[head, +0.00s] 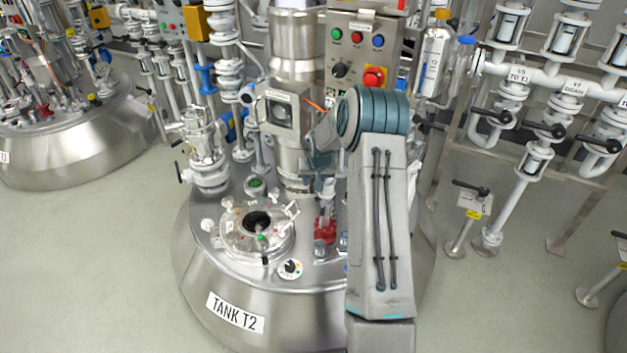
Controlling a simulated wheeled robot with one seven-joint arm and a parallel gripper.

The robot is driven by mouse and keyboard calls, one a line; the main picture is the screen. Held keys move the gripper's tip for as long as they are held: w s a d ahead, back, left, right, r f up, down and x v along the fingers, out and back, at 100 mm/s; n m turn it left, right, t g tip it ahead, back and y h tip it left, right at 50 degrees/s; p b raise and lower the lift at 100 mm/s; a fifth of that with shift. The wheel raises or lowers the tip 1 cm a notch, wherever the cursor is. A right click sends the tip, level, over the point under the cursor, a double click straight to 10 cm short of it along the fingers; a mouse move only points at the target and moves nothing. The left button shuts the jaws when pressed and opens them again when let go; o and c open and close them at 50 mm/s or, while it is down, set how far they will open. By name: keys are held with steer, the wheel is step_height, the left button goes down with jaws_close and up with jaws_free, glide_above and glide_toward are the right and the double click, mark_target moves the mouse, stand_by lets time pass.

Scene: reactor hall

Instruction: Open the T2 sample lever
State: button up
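Tank T2 (212,270), a steel vessel with a "TANK T2" label, stands in the middle of the head view. A clear bottle marked T2 (433,62) hangs at its upper right, behind my arm. No lever can be surely read as the T2 sample lever; the part below the bottle is partly hidden by my arm. A thin orange bar (314,104) shows left of my arm's bend. My gripper (318,182) is small and partly hidden over the tank lid, above a red fitting (325,229). Its fingers are too unclear to tell open from shut.
A control box (358,55) with buttons and a red stop knob stands behind my arm. A round glass hatch (257,232) is on the lid. Valve pipes (560,80) and a black-handled stand (473,203) are at right. Floor at left front is clear.

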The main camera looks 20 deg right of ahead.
steer(key=v, duration=1.3)
steer(key=shift+s+r, duration=0.15)
steer(key=shift+r, duration=0.25)
